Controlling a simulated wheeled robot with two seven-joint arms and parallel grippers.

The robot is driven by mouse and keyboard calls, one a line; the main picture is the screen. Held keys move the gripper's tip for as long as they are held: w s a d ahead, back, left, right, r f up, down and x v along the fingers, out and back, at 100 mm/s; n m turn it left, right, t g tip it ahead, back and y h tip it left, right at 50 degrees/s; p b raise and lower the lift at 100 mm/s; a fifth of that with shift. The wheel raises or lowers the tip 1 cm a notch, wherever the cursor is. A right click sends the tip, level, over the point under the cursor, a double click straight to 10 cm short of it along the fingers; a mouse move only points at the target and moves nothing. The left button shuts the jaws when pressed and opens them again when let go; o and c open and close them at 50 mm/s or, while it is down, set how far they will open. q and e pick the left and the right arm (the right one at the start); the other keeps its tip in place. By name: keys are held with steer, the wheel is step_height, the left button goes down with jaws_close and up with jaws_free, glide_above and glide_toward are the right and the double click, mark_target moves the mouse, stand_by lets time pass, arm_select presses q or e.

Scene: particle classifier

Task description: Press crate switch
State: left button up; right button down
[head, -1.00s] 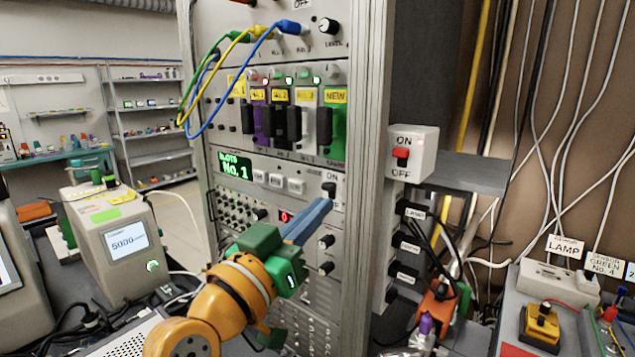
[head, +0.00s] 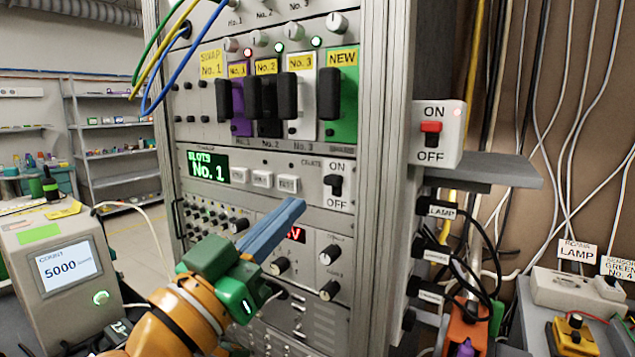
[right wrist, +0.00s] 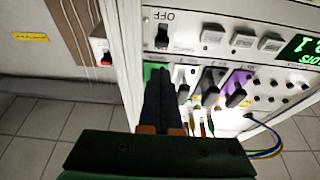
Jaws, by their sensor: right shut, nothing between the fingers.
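The crate switch (head: 336,184) is a black toggle on a white plate, marked ON above and OFF below, on the rack's front panel. It also shows, upside down, in the right wrist view (right wrist: 162,38). I cannot tell for sure which way its lever is set. My right gripper (head: 291,212) has blue fingers, shut and empty. In the head view its fingertips point up and right, below and left of the switch, with a visible gap. In the right wrist view the closed fingers (right wrist: 160,90) point up toward the switch. My left gripper is not in view.
Push buttons and a green SLOTS display (head: 207,169) lie left of the switch. Modules with black handles (head: 287,95) stick out above it; knobs (head: 329,254) sit below. A red-lever ON/OFF box (head: 437,134) is on the rack's right side, above hanging cables.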

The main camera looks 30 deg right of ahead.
mark_target(335, 185)
steer(key=p+x, duration=0.4)
steer(key=x, duration=0.5)
steer(key=shift+s+r, duration=0.1)
steer(key=shift+r, duration=0.05)
steer(key=shift+d, duration=0.35)
steer(key=shift+w, duration=0.25)
step_height(335, 185, down, 3)
steer(key=b, duration=0.3)
steer(key=shift+b, duration=0.35)
